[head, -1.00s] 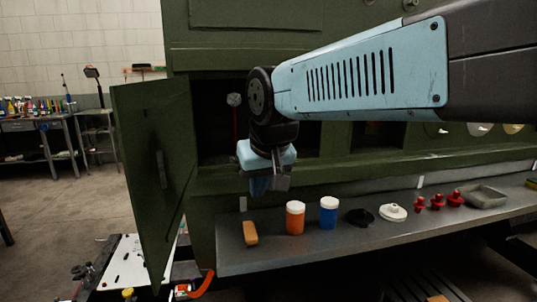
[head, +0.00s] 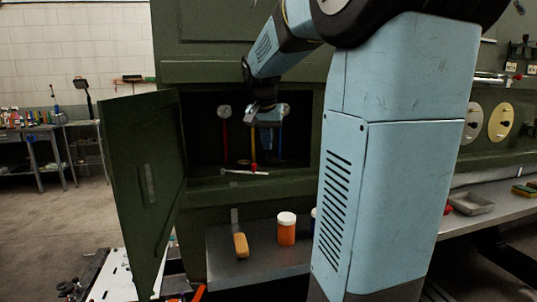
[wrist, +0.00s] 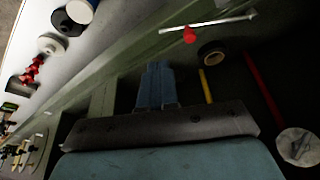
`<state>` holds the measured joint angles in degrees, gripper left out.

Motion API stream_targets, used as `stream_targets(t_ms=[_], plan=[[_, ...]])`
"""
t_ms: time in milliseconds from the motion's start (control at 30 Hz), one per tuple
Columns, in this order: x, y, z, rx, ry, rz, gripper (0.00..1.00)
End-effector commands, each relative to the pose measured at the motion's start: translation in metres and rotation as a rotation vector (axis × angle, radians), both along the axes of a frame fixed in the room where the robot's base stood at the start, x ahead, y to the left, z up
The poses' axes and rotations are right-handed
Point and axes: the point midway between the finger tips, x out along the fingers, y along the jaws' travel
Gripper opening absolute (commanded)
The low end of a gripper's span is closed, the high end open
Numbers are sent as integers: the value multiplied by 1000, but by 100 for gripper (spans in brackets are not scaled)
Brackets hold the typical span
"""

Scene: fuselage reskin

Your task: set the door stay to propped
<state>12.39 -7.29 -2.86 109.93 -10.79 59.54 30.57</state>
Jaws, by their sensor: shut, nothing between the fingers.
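The green door (head: 142,190) stands swung open at the left of a dark compartment in the green fuselage side. A thin pale rod (head: 245,172), which may be the door stay, lies near the compartment's lower sill. It also shows at the top of the wrist view (wrist: 222,22), with a small red piece (wrist: 189,34) by it. I cannot tell how the rod is fixed or whether it touches the door. My gripper (head: 268,122) is at the compartment opening, above the rod and apart from it. Its blue fingers (wrist: 155,85) are shut and empty.
Red (head: 225,140) and yellow (head: 253,140) upright bars stand inside the compartment. My arm hides the shelf's middle. A grey tray (head: 470,203) is at right.

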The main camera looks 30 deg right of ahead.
Motion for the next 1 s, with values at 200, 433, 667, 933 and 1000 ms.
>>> stream_targets(t_ms=[200,433,667,933,1000], plan=[[7,-7,-31,1,3,1,0],[17,-15,-65,2,4,1,0],[22,-20,-84,1,1,2,0],[23,-21,-88,1,1,2,0],[23,-21,-87,1,1,2,0]])
